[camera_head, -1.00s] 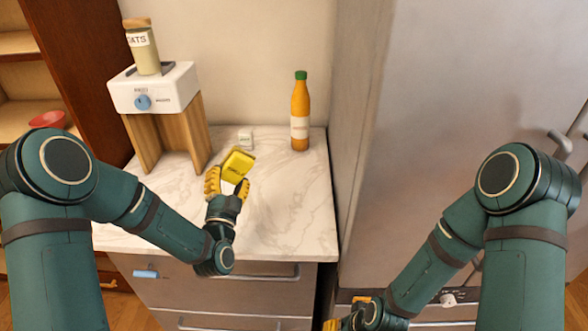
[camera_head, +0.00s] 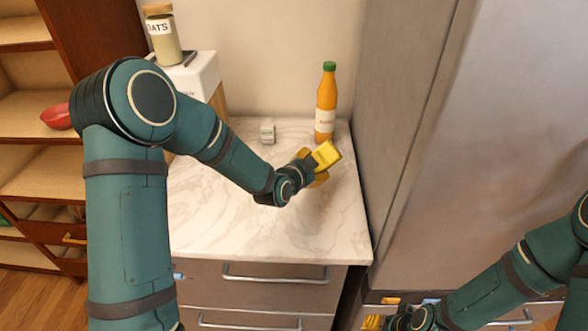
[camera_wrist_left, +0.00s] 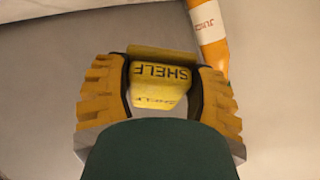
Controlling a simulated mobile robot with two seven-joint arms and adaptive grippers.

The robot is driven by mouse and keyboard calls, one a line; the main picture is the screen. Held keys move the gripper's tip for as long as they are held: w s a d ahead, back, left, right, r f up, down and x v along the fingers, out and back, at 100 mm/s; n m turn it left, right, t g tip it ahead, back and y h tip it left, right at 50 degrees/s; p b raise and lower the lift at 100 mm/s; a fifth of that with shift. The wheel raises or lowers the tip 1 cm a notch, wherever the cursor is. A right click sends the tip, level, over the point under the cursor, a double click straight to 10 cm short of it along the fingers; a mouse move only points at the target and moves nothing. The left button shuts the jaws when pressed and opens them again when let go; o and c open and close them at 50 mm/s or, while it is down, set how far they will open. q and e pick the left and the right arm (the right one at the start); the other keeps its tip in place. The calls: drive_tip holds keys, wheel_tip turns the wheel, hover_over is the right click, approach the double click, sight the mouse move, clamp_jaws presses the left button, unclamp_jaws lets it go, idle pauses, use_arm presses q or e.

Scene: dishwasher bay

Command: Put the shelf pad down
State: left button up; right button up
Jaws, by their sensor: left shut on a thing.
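The shelf pad is a yellow block (camera_head: 327,155) held over the right part of the marble counter (camera_head: 240,220). In the left wrist view the pad (camera_wrist_left: 160,75) shows dark "SHELF" lettering on two faces. My left gripper (camera_head: 314,165) is shut on the pad, with a yellow ribbed finger on each side of it in the wrist view (camera_wrist_left: 158,100). I cannot tell whether the pad touches the counter. My right gripper (camera_head: 372,322) is at the bottom edge of the head view, low and partly cut off; its opening is unclear.
An orange juice bottle (camera_head: 326,105) stands just behind the pad, near the tall grey cabinet side (camera_head: 390,120). A small white box (camera_head: 268,132) stands at the back. A white machine (camera_head: 195,75) with an oats jar (camera_head: 163,38) is at left. The front counter is clear.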

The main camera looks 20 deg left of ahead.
use_arm(q)
drive_tip(key=g, duration=0.2)
drive_tip(key=shift+s+a+f+g, duration=0.1)
drive_tip(key=shift+s+f+g, duration=0.15)
drive_tip(key=shift+g, duration=0.15)
drive_tip(key=g, duration=0.1)
drive_tip(key=n+g+y, duration=0.1)
drive_tip(key=n+g, duration=0.2)
drive_tip(key=g, duration=0.3)
hover_over(295, 210)
drive_tip(key=f, duration=0.6)
drive_tip(key=s+f, duration=0.1)
drive_tip(key=f, duration=0.2)
drive_tip(key=shift+a+f, duration=0.25)
drive_tip(key=shift+s, duration=0.1)
drive_tip(key=shift+c, duration=0.5)
drive_tip(key=o, duration=1.3)
drive_tip(key=shift+c, duration=0.2)
